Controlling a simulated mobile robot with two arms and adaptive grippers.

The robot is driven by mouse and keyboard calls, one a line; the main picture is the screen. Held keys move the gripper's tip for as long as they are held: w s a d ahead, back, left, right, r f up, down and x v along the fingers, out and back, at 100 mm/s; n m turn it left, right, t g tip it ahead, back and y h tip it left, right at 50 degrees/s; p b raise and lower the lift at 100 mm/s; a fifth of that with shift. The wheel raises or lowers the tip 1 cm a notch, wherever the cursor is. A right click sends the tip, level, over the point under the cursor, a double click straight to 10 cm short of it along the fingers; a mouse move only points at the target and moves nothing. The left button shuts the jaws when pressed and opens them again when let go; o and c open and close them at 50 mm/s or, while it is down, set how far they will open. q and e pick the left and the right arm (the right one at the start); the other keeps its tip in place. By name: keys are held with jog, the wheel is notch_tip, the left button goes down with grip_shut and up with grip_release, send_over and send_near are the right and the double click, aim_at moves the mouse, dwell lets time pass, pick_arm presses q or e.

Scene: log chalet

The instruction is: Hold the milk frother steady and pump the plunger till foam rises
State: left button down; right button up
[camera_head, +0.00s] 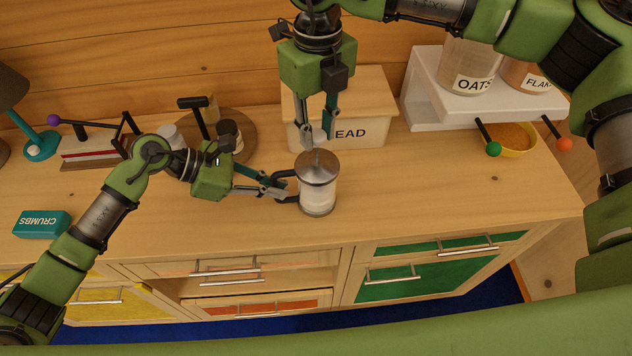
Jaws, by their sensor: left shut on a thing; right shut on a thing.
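The milk frother (318,190) stands upright on the wooden counter, a clear jar with white contents and a metal lid (317,167). Its dark handle (283,187) is on the left side. My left gripper (283,190) comes in from the left and is shut on the handle. The plunger (317,141) rises from the lid, with its rod showing. My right gripper (318,133) points down from above and is shut on the plunger's knob. The knob is partly hidden between the fingers. I cannot tell the foam level in the jar.
A bread box (372,118) stands just behind the frother. A white shelf (430,100) with jars is at the back right, beside a yellow bowl (517,140). A crumbs box (42,224) is at the left. The counter right of the frother is clear.

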jog(key=shift+r, duration=0.9)
jog(key=shift+f, duration=2.85)
jog(key=o, duration=1)
jog(key=shift+r, duration=0.1)
jog(key=shift+r, duration=3.5)
